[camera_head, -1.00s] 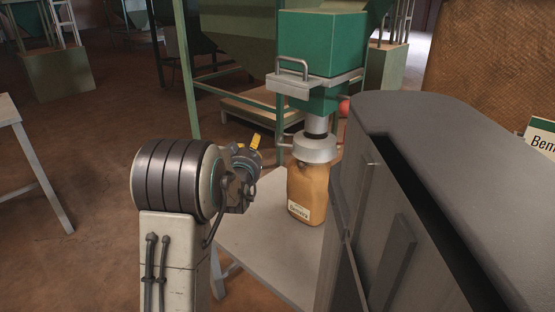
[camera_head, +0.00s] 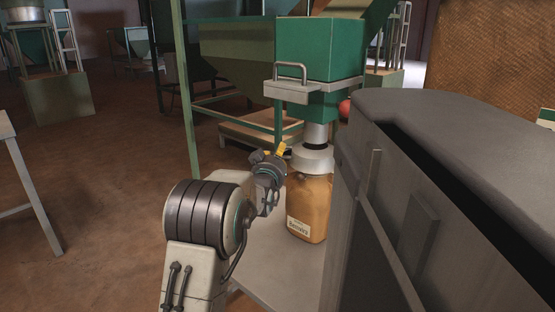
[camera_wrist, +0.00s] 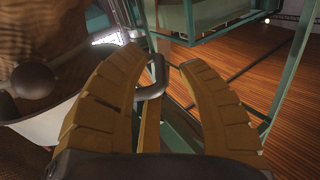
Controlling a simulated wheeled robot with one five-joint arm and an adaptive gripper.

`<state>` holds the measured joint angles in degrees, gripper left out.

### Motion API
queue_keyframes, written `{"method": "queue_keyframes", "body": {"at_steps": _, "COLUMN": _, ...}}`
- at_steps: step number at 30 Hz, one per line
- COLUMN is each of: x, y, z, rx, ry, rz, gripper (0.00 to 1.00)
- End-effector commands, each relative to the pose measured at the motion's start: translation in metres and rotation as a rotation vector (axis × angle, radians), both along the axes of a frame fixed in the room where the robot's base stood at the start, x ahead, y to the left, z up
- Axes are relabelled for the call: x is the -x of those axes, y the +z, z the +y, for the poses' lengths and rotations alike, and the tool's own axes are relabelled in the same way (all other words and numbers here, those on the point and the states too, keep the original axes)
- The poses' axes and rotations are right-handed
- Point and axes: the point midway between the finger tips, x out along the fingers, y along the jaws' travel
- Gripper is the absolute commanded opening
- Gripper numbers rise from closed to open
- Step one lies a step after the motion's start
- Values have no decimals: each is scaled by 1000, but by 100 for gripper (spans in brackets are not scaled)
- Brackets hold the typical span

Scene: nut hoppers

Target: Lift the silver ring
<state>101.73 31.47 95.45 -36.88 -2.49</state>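The silver ring (camera_head: 312,158) sits around the top of the tan bag (camera_head: 308,208), below the spout of the green hopper (camera_head: 320,50). In the wrist view, the ring's pale wall (camera_wrist: 45,125) is at the left. A dark grey bent handle (camera_wrist: 158,72) reaches from that side in between my yellow fingers. My gripper (camera_head: 279,151) is at the left side of the ring. The wrist view shows my gripper (camera_wrist: 160,75) open, with its fingertips apart on either side of the handle. I cannot tell whether a finger touches it.
The bag stands on a pale table (camera_head: 265,270). A large grey bin (camera_head: 450,120) stands close on the right. A green frame post (camera_head: 187,90) rises behind my gripper. Open brown floor (camera_head: 100,190) lies to the left.

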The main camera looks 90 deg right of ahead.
Motion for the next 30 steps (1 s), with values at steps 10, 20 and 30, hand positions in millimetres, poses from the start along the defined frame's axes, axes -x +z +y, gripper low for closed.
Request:
{"method": "queue_keyframes", "body": {"at_steps": 10, "x": 2, "y": 1, "z": -13, "rx": 1, "ry": 0, "rz": 0, "gripper": 35}}
{"method": "queue_keyframes", "body": {"at_steps": 20, "x": 3, "y": 1, "z": -13, "rx": 1, "ry": 0, "rz": 0, "gripper": 37}}
{"method": "queue_keyframes", "body": {"at_steps": 30, "x": 3, "y": 1, "z": -13, "rx": 1, "ry": 0, "rz": 0, "gripper": 7}}
